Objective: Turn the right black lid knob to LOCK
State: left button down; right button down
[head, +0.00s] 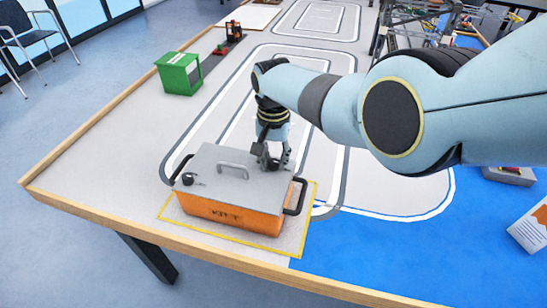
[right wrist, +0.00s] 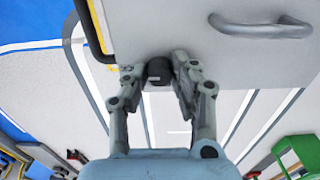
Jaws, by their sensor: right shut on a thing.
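An orange box (head: 232,211) with a grey lid (head: 218,180) stands near the front edge of the table. A black knob (head: 188,179) sits at the left end of the lid. The right black lid knob (right wrist: 158,70) shows in the right wrist view, between the fingers of my right gripper (right wrist: 158,78). My right gripper (head: 271,163) is shut on that knob at the lid's right end, reaching down from above. My left gripper is not in view.
A grey handle (head: 232,170) rises from the middle of the lid, left of my gripper. A black side handle (head: 296,197) is on the box's right end. A green box (head: 179,73) stands farther back. Yellow lines (head: 300,238) frame the orange box.

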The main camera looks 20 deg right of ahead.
aim_at(273, 161)
dwell(0.5)
jog(key=c, duration=1.1)
grip_release()
jog(key=shift+o, duration=0.2)
notch_tip(273, 161, up, 12)
jog(key=shift+f, duration=0.1)
